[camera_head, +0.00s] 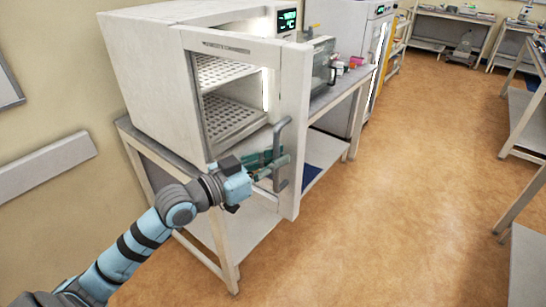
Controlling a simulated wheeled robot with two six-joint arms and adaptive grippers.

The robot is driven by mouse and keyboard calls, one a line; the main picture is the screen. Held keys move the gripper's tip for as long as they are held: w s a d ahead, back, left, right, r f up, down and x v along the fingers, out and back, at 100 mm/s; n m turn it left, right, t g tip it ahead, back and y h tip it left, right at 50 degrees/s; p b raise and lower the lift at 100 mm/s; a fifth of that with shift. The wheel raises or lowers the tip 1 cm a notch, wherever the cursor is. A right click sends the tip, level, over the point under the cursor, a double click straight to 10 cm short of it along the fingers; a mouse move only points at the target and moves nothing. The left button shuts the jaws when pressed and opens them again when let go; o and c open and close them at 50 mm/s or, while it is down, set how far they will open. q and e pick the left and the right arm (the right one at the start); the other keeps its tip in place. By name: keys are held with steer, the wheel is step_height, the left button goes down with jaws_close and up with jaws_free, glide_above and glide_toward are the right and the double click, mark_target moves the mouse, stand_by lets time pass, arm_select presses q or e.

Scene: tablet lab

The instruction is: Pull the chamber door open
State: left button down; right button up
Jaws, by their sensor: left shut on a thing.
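The chamber (143,72) is a white box on a bench at the left. Its door (294,100) stands partly open, swung out from its left side, with a lit gap above its top edge. Perforated shelves (228,117) show through the door's window. A grey vertical bar handle (280,142) sits near the door's free right edge. My left gripper (277,167) is at the handle's lower part and shut on it; the exact finger contact is small in the picture. My right gripper is not in view.
The bench (232,262) under the chamber has legs and a lower shelf close to my left arm. A glass-fronted device (322,68) stands behind the door. Orange floor (400,190) to the right is clear, with other benches (524,120) along the right edge.

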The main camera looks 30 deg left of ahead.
arm_select(q)
steer(key=c, duration=1.6)
jaws_free()
steer(key=shift+c, duration=0.2)
step_height(320, 180, up, 10)
